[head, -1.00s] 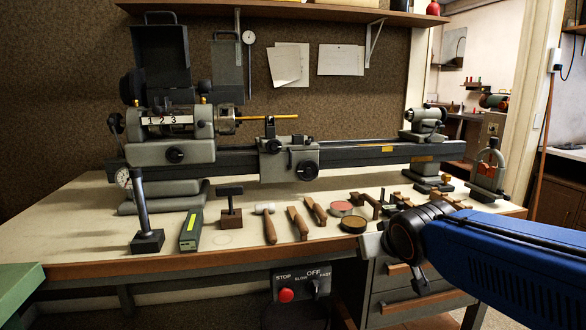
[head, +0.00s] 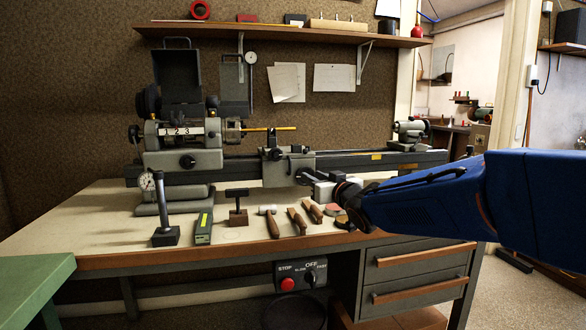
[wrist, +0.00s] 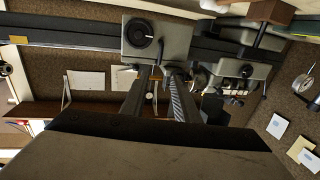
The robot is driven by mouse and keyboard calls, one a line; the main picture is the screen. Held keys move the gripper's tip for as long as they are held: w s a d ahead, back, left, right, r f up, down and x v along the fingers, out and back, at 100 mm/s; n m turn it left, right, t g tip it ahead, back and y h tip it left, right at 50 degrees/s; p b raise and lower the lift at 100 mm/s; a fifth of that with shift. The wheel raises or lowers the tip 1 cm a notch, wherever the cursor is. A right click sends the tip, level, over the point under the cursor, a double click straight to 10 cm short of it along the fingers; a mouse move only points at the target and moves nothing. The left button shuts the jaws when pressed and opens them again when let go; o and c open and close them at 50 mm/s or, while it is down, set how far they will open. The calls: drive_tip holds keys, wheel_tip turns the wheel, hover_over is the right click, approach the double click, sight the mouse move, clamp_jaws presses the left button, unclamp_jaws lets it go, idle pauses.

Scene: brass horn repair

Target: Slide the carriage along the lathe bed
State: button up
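The grey carriage (head: 292,162) sits on the dark lathe bed (head: 385,158), right of the grey headstock (head: 185,160). In the wrist view the carriage (wrist: 172,40) is at the top centre, with a round dark handwheel (wrist: 138,32) on its face. My gripper (head: 310,179) is at the front right of the carriage in the head view and hides its lower right part. In the wrist view my gripper (wrist: 160,73) has its two fingers apart with a gap between them, tips near the carriage's edge. I cannot tell whether they touch it.
A tailstock (head: 409,133) stands at the bed's right end. A shelf (head: 290,33) runs above.

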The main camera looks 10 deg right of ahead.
sight(290, 164)
drive_tip(key=w+a, duration=0.1)
drive_tip(key=w, duration=0.4)
drive_tip(key=w+a, duration=0.1)
drive_tip(key=w, duration=0.4)
drive_tip(key=w+a, duration=0.1)
drive_tip(key=w, duration=0.4)
clamp_jaws()
